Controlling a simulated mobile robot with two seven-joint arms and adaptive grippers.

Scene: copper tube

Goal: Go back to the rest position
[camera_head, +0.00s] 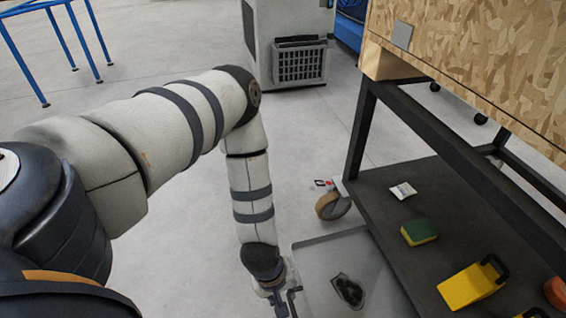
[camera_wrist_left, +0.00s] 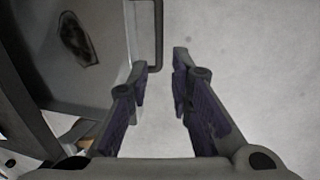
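My left arm reaches down from the left in the head view. Its gripper (camera_head: 281,297) is beside the left edge of a grey tray (camera_head: 312,256), cut off by the bottom of the picture. In the left wrist view the gripper (camera_wrist_left: 160,61) is open, its two fingers apart with no object held. A dark bent handle (camera_wrist_left: 158,35) on the tray's edge shows beyond the fingertips, close to the left one. I cannot tell whether they touch. My right gripper is in neither view. No copper tube can be made out.
A dark irregular piece (camera_head: 348,291) lies in the tray. Right of it is a workbench's black lower shelf (camera_head: 388,225) with a green-yellow sponge (camera_head: 419,232) and a yellow block (camera_head: 470,287).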

